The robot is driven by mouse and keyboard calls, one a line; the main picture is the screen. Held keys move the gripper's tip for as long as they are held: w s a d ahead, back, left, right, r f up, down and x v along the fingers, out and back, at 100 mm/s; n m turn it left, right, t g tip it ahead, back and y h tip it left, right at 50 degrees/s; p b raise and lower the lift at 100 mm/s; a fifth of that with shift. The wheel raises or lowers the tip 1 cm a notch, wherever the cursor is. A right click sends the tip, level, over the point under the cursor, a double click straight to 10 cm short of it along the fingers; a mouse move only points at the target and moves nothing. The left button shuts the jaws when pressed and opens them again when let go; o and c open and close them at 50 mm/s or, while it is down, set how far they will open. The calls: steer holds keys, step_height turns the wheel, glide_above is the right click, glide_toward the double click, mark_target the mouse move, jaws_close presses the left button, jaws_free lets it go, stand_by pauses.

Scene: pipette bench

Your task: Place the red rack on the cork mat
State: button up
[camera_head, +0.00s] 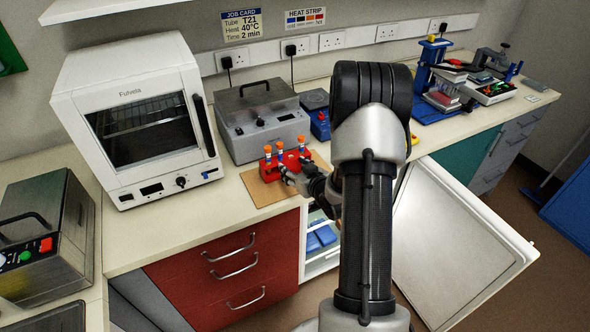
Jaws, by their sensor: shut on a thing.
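The red rack (267,171) holds several tubes with orange caps and blue bodies. It is upright at or just above the cork mat (262,192); I cannot tell whether it touches the mat. The mat lies on the bench near its front edge, and the rack and my arm cover its right and back parts. My gripper (291,176) is shut on the red rack from the front right. The fingertips are small and partly hidden against the rack.
A lidded grey bath (262,128) stands behind the mat, and a white oven (138,120) to its left. A small blue device (320,122) is behind the rack. Below the bench, a fridge door (452,245) hangs open at the right. Bare bench lies left of the mat.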

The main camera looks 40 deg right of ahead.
steer(key=o, duration=1.1)
steer(key=shift+f, duration=0.1)
steer(key=shift+r+p, duration=0.35)
steer(key=shift+p, duration=0.05)
steer(key=p+v, duration=0.1)
steer(key=v, duration=1.1)
steer(key=shift+p, duration=0.35)
steer(key=shift+f, duration=0.1)
